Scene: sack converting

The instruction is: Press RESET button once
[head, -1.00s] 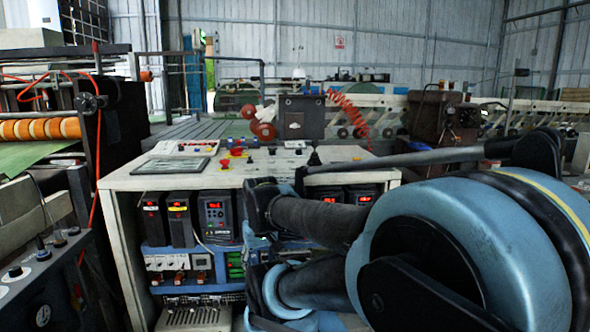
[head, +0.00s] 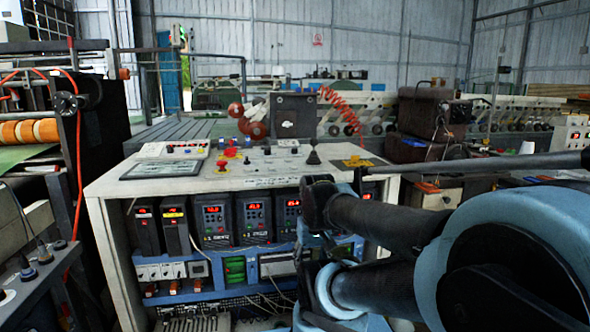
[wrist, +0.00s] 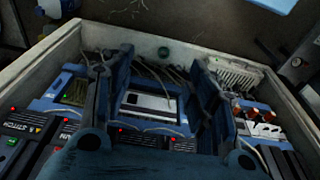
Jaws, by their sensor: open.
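The control desk (head: 110,187) stands in front of me with buttons on its pale top. The labels are too small to read, so I cannot tell which button is RESET. In the wrist view my gripper (wrist: 158,62) is open, its two blue fingers apart with nothing between them. It faces the desk's open front bay, with a white-faced unit (wrist: 150,103) behind the fingers. In the head view the fingertips cannot be made out.
Several black drives with lit displays (head: 213,220) fill the bay above blue racks. My arm covers the desk's right front. A roller machine (head: 30,130) is at left, a brown machine (head: 425,120) behind at right. A coiled red cable (head: 340,105) hangs behind the desk.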

